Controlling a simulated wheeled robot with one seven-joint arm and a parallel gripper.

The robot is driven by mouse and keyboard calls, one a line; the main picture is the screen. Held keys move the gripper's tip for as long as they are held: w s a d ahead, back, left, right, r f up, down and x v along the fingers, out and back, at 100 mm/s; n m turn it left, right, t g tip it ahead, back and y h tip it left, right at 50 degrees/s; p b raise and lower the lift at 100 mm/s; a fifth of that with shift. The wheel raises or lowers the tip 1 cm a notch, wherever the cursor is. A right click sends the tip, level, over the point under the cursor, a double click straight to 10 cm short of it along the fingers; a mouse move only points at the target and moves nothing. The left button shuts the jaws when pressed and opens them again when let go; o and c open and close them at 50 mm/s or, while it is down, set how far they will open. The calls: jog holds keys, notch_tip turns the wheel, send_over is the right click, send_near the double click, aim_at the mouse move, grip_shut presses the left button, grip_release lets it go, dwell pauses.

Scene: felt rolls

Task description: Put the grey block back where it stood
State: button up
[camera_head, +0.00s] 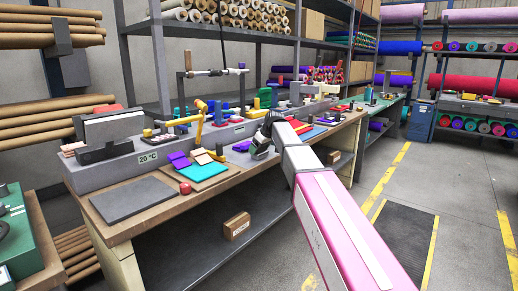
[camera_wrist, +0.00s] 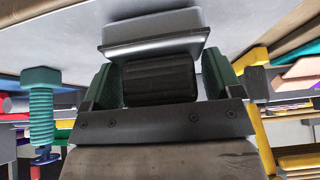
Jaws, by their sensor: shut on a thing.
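In the wrist view my gripper (camera_wrist: 160,80) has its two green-padded fingers closed on either side of a black ribbed grip (camera_wrist: 160,78). A pale grey block (camera_wrist: 150,30) with a darker edge plate lies just beyond the grip and appears joined to it. The block cannot be made out clearly there. I cannot tell whether it touches the bench. No marked spot for it is clear.
Left of my gripper lie a teal sheet (camera_head: 200,170), purple pieces (camera_head: 179,160), a red ball (camera_head: 186,187) and a dark grey mat (camera_head: 132,200), which is bare. A yellow upright fixture (camera_head: 200,127) stands behind. The wrist view shows a teal threaded part (camera_wrist: 41,110) close by at left.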

jog(key=shift+f, duration=0.25)
jog(key=o, duration=1)
jog(key=v, duration=1)
jog(key=shift+s+d+r, duration=0.15)
jog(key=shift+s+r, duration=0.05)
jog(key=shift+r, duration=0.1)
